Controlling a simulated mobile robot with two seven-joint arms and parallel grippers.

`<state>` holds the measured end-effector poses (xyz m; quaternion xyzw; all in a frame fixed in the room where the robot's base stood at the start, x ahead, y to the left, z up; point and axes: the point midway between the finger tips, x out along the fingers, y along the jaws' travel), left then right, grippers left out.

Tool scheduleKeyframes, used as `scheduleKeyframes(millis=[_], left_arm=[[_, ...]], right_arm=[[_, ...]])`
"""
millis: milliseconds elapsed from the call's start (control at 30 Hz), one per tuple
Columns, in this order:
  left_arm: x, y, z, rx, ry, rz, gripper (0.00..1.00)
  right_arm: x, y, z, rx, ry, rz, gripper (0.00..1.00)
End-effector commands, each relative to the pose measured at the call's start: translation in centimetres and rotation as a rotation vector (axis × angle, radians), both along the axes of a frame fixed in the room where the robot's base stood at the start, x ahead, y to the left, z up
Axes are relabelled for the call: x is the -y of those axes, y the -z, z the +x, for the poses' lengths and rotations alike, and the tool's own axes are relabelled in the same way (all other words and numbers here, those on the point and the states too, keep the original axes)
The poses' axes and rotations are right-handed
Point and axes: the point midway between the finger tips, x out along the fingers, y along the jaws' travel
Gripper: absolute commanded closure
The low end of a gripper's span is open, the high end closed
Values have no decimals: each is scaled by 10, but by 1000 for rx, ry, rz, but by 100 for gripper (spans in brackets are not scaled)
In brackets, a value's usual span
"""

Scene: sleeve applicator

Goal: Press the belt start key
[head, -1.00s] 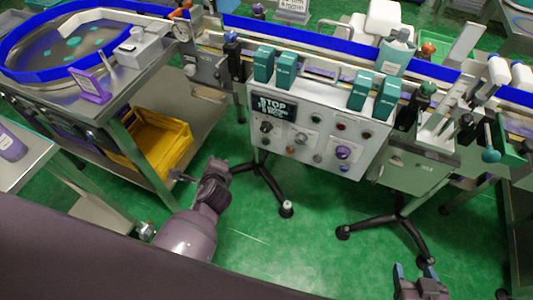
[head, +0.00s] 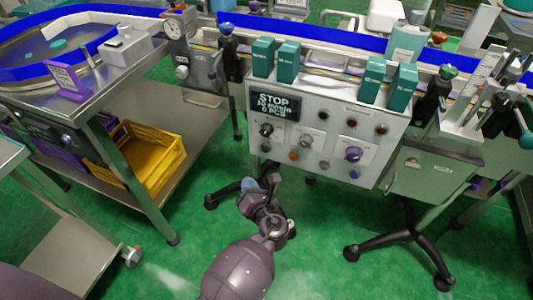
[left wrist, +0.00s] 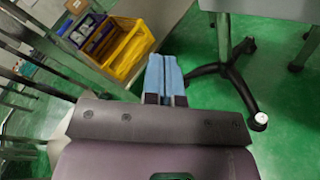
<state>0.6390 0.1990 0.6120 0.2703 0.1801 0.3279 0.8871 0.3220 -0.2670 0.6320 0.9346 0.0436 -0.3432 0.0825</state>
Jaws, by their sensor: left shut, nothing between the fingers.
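The white control panel (head: 330,165) stands below the conveyor in the head view. Its dark display (head: 274,106) reads STOP. The panel carries several knobs and small round buttons, among them a green one (head: 323,115), an orange-red one (head: 293,156) and a blue one (head: 355,174). Key labels are too small to read, so I cannot tell which is the belt start key. My left gripper (head: 249,184) is below the panel's lower left corner, apart from it. Its blue fingers (left wrist: 165,70) are together and empty in the left wrist view. My right gripper is out of view.
Teal cartons (head: 289,62) stand along the panel's top edge. A yellow crate (head: 150,160) sits on the steel cart's lower shelf at left. A grey box (head: 432,175) and black stand feet (head: 410,250) are at right. The green floor before the panel is mostly clear.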

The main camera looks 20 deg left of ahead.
Motion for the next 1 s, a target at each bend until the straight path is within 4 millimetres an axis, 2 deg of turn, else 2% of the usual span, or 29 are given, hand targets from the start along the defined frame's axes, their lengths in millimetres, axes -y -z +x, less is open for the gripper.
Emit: scheduleKeyframes(millis=[233,433,600,1000], left_arm=[[0,-1,0,2,0,-3,100],[0,2,8,0,1,-5,100],[1,5,26,-3,0,-5,100],[3,1,72,0,1,-5,100]], right_arm=[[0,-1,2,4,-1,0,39],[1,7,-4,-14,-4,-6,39],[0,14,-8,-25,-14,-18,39],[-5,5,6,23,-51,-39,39]])
